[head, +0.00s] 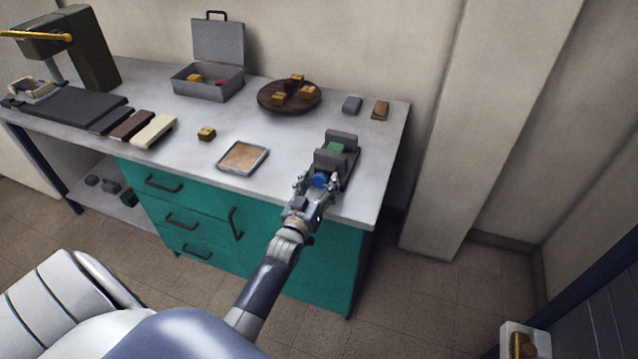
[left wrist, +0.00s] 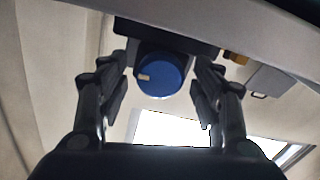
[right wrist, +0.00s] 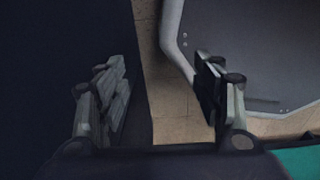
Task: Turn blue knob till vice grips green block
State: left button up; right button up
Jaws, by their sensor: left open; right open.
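The grey vice (head: 343,139) stands near the right end of the bench. The green block (head: 335,148) sits between its jaws; I cannot tell whether both jaws touch it. The blue knob (head: 319,180) is on the vice's near side. My left gripper (head: 317,184) is open with its fingers on either side of the knob. In the left wrist view the blue knob (left wrist: 161,75) shows a pale mark at its left, between and beyond the open fingers, with gaps on both sides. My right gripper (right wrist: 163,95) is open and empty, away from the vice, and outside the head view.
On the bench (head: 300,150) are a shallow tray (head: 262,160), a yellow block (head: 206,134), a round dark board (head: 266,99) with several blocks, and an open metal box (head: 232,88). Two small blocks lie behind the vice. A pillar (head: 470,120) stands right of the bench.

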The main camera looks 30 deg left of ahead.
pick_arm(q)
jog(key=c, duration=1.1)
jog(key=shift+o, duration=0.2)
pick_arm(e)
jog(key=shift+a, duration=0.5)
